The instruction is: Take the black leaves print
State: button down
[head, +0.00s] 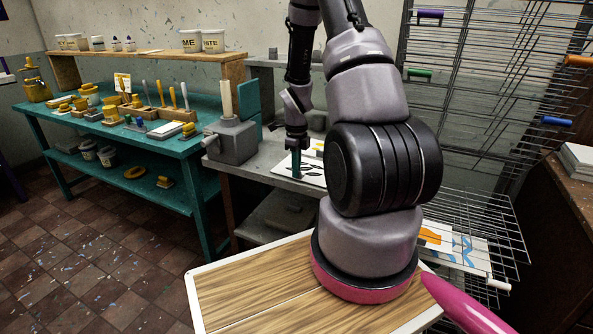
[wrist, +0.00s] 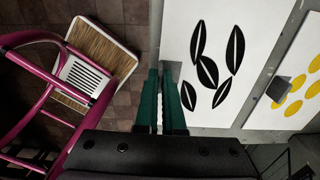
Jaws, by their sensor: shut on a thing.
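The black leaves print is a white sheet with several black leaf shapes. In the wrist view the print (wrist: 210,55) lies to the right of my gripper, its left edge running to the fingers. My gripper (wrist: 161,100) has green fingers and is shut on the edge of this print. In the head view my gripper (head: 296,170) points down at the grey table, and part of the print (head: 314,172) shows beside it. My arm hides the rest of the print there.
A print with yellow shapes (wrist: 302,92) lies right of the leaves print. A grey machine (head: 232,141) stands left of my gripper. A teal bench (head: 160,140) with tools is further left. A wire rack (head: 480,90) with coloured clips stands at right.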

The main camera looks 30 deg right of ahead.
jog(key=shift+r, duration=1.85)
